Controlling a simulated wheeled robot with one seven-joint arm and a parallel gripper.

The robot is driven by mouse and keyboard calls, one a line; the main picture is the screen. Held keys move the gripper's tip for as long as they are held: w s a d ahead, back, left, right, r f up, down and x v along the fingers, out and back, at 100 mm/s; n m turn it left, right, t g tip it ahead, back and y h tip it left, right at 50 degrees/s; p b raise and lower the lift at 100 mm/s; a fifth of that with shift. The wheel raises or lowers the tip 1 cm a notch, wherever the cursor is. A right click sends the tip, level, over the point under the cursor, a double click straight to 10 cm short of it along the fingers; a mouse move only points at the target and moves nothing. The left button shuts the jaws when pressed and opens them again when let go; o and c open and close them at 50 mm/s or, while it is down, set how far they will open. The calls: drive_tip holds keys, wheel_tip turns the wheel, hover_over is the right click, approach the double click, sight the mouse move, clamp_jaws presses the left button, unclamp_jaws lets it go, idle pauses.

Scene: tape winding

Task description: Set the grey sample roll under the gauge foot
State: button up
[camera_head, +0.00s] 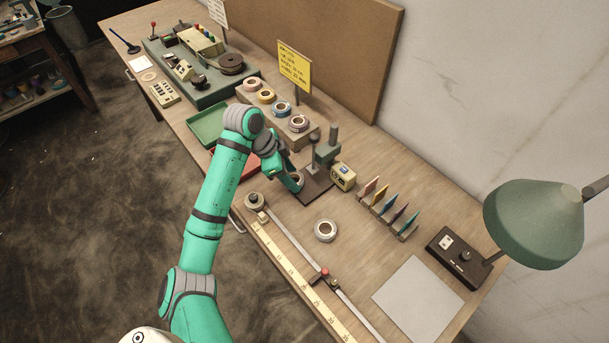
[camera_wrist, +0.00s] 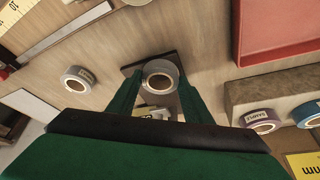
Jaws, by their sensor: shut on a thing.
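The grey sample roll (camera_wrist: 160,69) is between the two fingers of my gripper (camera_wrist: 160,88), which is shut on it, in the wrist view. In the head view the roll (camera_head: 298,179) shows only partly beside my gripper (camera_head: 294,182). The roll is over or on the near-left part of the gauge's dark base plate (camera_head: 317,188); I cannot tell whether it touches the plate. The gauge (camera_head: 326,152) stands behind it, with a post and a grey-green head. The foot itself is not clear in either view.
A second pale roll (camera_head: 325,230) lies on the table in front of the gauge. A small yellow display box (camera_head: 343,176) stands right of the gauge. A block with several rolls (camera_head: 299,123), a red tray (camera_head: 247,163) and a ruler rail (camera_head: 293,245) are nearby.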

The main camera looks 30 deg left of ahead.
drive_tip(key=w+d, duration=0.2)
drive_tip(key=d, duration=0.1)
drive_tip(key=shift+w+d+f, duration=0.1)
drive_tip(key=shift+w+f, duration=0.25)
drive_tip(key=shift+f, duration=0.25)
drive_tip(key=o, duration=1.1)
drive_tip(key=shift+f, duration=0.1)
drive_tip(key=v, duration=1.2)
drive_tip(key=shift+s, duration=0.1)
